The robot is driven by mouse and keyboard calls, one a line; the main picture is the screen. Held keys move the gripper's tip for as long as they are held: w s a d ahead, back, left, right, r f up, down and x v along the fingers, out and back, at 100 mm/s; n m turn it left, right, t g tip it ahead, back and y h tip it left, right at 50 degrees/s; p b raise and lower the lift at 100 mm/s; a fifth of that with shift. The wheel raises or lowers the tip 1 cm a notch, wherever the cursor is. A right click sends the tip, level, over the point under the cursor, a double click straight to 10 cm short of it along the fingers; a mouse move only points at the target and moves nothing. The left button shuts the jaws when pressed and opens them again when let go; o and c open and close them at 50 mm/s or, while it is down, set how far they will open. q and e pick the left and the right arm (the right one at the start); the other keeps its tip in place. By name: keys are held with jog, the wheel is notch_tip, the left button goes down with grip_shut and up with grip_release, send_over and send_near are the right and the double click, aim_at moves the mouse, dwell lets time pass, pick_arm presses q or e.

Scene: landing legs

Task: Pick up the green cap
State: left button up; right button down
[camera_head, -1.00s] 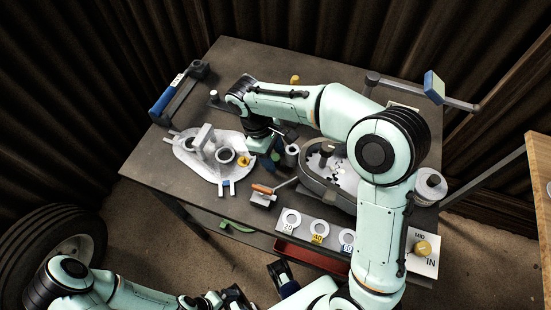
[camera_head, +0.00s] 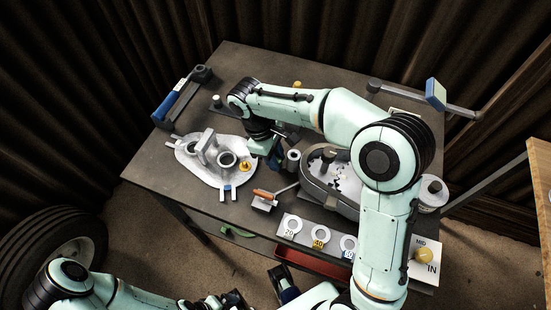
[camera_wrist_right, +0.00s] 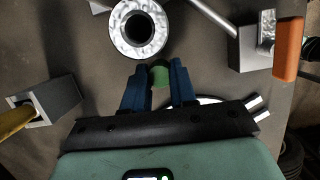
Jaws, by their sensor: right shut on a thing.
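The green cap (camera_wrist_right: 160,75) shows in the right wrist view as a small rounded green piece between the blue fingertips. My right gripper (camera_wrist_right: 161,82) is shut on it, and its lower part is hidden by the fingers. In the head view my right gripper (camera_head: 273,158) is low over the table, between the grey casting and a metal cylinder; the cap cannot be made out there. My left arm comes in at the lower left, and the state of its gripper (camera_head: 235,299) is unclear.
The metal cylinder (camera_wrist_right: 140,30) stands just ahead of the fingers. The grey casting (camera_head: 188,153) with a yellow knob (camera_head: 245,167) is at left. Numbered rings (camera_head: 320,238) line the front edge.

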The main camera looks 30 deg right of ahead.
pick_arm(q)
jog(key=r+p, duration=0.2)
jog(key=w+r+p, duration=0.1)
jog(key=r+p, duration=0.1)
jog(key=shift+w+r, duration=0.15)
jog(key=shift+w, duration=0.05)
pick_arm(e)
notch_tip(320, 180, up, 19)
jog(key=shift+f, duration=0.2)
